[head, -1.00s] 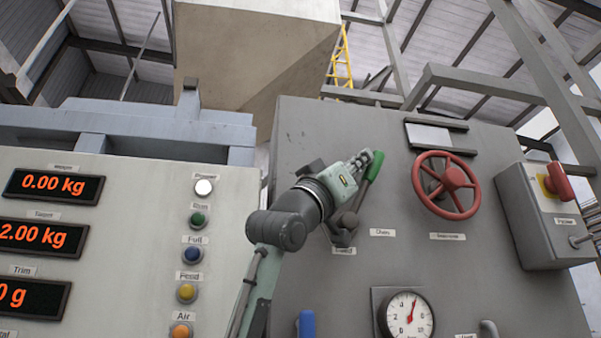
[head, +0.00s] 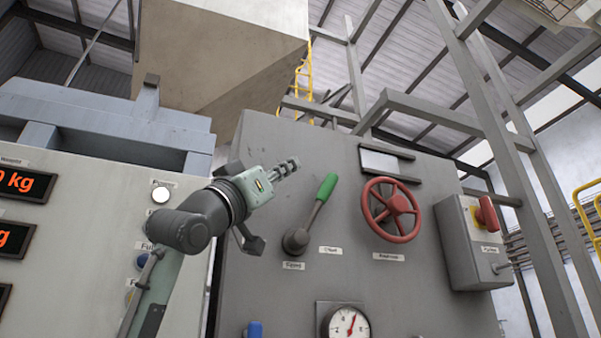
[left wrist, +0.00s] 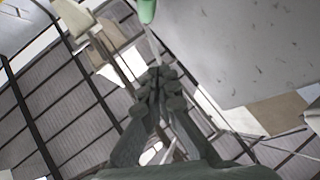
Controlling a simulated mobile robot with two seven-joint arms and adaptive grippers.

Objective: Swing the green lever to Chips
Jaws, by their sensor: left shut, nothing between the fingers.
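The green lever (head: 326,188) is on the grey machine panel, its grey arm tilted up and to the right from a round pivot. Its green grip end also shows at the top of the left wrist view (left wrist: 147,10). A small label that seems to read Chips (head: 330,250) is right of the pivot; another blurred label (head: 293,266) is below it. My left gripper (head: 292,165) is shut and empty, up and left of the green grip, with a gap between them in the head view. Its closed fingers (left wrist: 158,82) show in the left wrist view. My right gripper is out of view.
A red handwheel (head: 391,208) is right of the lever, with a grey box bearing a red knob (head: 486,213) farther right. A gauge (head: 345,324) and a blue handle (head: 254,329) are below. A panel of displays and buttons (head: 70,220) is at the left.

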